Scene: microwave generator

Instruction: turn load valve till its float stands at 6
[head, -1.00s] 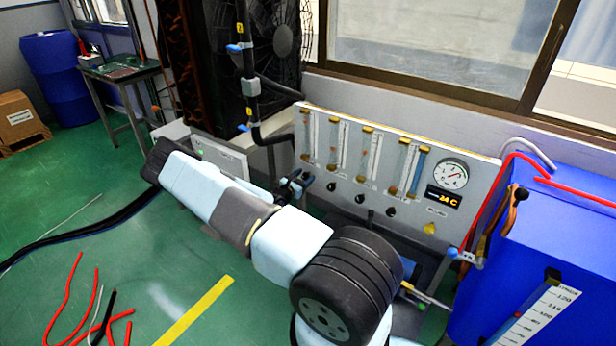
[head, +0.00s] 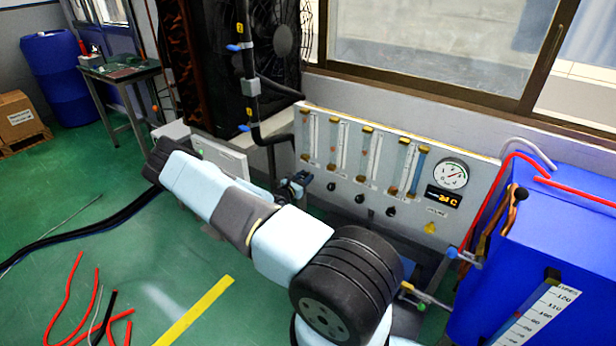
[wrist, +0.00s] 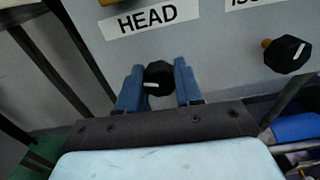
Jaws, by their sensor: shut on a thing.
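My gripper (wrist: 160,90) is shut on a black knob (wrist: 158,74) with a white mark, its blue fingers on either side. This knob sits under a label (wrist: 140,18) that reads HEAD. In the head view my gripper (head: 298,184) is at the left end of the valve panel (head: 330,215). Several flow tubes stand in a row on the panel: the leftmost (head: 307,135), then others (head: 335,145) to its right. The floats are too small to read against their scales. I cannot make out a label reading LOAD.
Another black knob (wrist: 287,54) is to the right of the held one, apart from it. A round gauge (head: 451,174) and a display (head: 443,197) are at the panel's right. A blue tank (head: 550,235) stands to the right. Red hoses (head: 85,300) lie on the floor.

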